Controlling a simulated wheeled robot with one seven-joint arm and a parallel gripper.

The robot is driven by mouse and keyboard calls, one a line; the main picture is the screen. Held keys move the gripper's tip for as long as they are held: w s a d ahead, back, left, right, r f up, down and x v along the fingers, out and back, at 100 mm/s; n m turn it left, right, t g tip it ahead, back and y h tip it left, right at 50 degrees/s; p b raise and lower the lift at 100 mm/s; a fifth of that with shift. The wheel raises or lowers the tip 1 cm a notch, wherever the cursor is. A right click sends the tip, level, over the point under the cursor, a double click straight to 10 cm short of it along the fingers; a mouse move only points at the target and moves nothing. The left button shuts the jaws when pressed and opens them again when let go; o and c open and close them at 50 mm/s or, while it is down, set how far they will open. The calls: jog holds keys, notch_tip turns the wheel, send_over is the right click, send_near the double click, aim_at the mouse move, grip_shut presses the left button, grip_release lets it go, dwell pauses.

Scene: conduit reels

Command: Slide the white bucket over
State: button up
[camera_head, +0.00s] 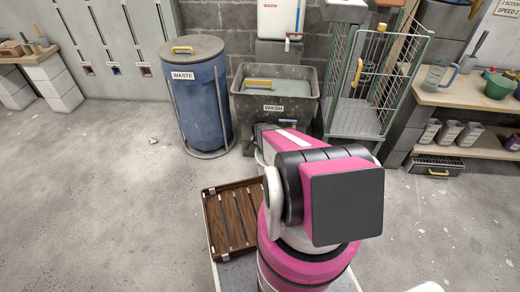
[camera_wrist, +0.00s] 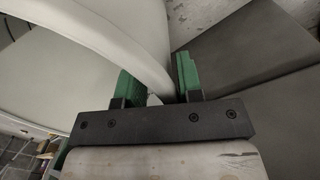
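The white bucket (camera_wrist: 115,30) fills the upper left of the wrist view, seen very close as a large pale curved wall and rim. My gripper (camera_wrist: 161,75) has its green fingers on either side of the bucket's rim, and the rim fills the narrow gap between them. In the head view, my arm hides the gripper and nearly all of the bucket; only a pale sliver (camera_head: 260,158) shows beside the arm, in front of the wash tub.
The grey WASH tub (camera_head: 274,107) stands behind my arm, with the blue WASTE drum (camera_head: 210,100) to its left. A wire cage cart (camera_head: 355,118) stands right of the tub. A brown slatted pallet (camera_head: 231,216) lies left of my base. Open floor spreads to the left.

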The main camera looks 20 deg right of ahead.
grip_shut()
jog(key=shift+s+d, duration=0.1)
jog(key=s+d, duration=0.4)
jog(key=d, duration=0.4)
jog(key=shift+s, duration=0.25)
dwell(0.4)
grip_release()
jog(key=shift+r, duration=0.1)
